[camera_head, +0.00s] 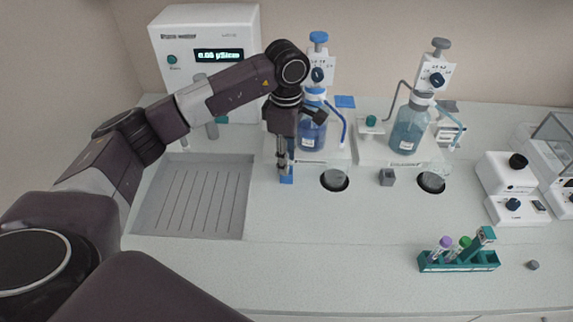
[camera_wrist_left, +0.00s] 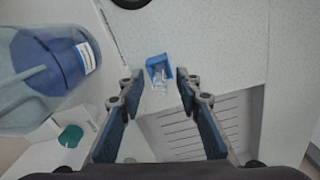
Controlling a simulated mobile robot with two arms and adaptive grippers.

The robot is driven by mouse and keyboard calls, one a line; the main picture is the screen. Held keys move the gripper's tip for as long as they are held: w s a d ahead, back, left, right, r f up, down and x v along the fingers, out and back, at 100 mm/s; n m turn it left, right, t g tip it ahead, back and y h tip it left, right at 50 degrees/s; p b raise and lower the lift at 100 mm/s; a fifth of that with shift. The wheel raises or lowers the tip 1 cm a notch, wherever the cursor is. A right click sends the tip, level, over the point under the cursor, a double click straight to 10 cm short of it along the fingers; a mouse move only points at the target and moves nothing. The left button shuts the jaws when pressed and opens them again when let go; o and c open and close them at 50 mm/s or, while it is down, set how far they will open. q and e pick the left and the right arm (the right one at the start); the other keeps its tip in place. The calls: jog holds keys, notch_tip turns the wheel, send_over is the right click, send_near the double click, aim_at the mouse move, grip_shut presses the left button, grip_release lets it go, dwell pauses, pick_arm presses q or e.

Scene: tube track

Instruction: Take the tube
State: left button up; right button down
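A small blue holder (camera_head: 287,178) stands on the bench beside the sink, below my left gripper (camera_head: 283,166). In the left wrist view the blue holder (camera_wrist_left: 157,66) has a clear tube (camera_wrist_left: 159,86) in it. The left gripper (camera_wrist_left: 155,88) is open, with its fingers apart on either side of the tube in that view. Whether they touch it cannot be told. In the head view the gripper points down and hides most of this tube. More tubes, with a purple cap (camera_head: 445,243) and a green cap (camera_head: 464,242), stand in a teal rack (camera_head: 459,267). My right gripper is out of view.
Two bottle dispensers, one with a blue bottle (camera_head: 312,133) and one with a blue-grey bottle (camera_head: 409,128), stand behind the gripper. A white meter (camera_head: 205,65) stands at the back left. A grooved sink (camera_head: 196,200) lies left of the holder. The front middle bench is clear.

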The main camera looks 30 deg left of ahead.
pick_arm(q)
jog(key=c, duration=0.7)
grip_shut()
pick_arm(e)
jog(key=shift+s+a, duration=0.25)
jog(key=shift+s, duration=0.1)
